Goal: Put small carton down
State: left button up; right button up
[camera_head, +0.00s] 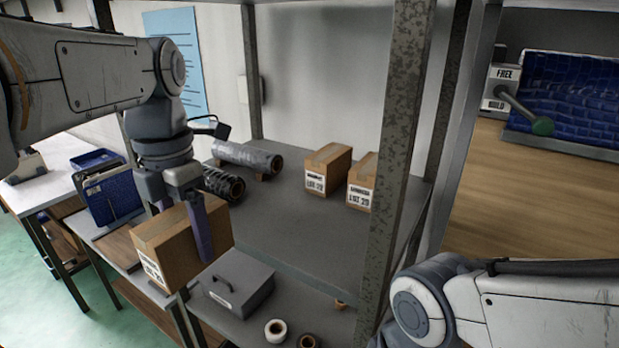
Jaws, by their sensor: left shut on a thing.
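My left gripper (180,225) comes in from the upper left and is shut on a small brown carton (183,243) with a white label on its left end. One finger shows against the carton's near side. The carton is held in front of the left part of the grey shelf; whether it touches anything below is hard to tell. My right arm shows at the lower right, but its gripper is out of the picture.
Two labelled cartons (329,169) (361,182) stand on the shelf (290,220) at the back right. Dark rolls (247,157) lie at the back left. A grey metal box (237,283) and tape rolls (276,331) sit on the lower level. A speckled post (398,150) stands at right. The shelf's middle is clear.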

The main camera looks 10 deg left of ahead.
pick_arm(q)
jog(key=w+d+p, duration=0.2)
jog(key=w, duration=0.3)
jog(key=w+d+p, duration=0.2)
jog(key=w, duration=0.3)
jog(key=w+d+p, duration=0.2)
jog(key=w+p, duration=0.1)
jog(key=w, duration=0.2)
jog(key=shift+w+d+r, duration=0.2)
jog(key=shift+w+d, duration=0.05)
jog(key=shift+w, duration=0.15)
jog(key=f, duration=0.1)
jog(key=f+p, duration=0.1)
jog(key=shift+w+d+f+p, duration=0.15)
jog(key=shift+w+f+p, duration=0.15)
jog(key=shift+f, duration=0.55)
jog(key=shift+f, duration=0.1)
jog(key=o, duration=1.2)
jog(key=shift+f, duration=0.1)
jog(key=o, duration=0.4)
jog(key=shift+c, duration=0.2)
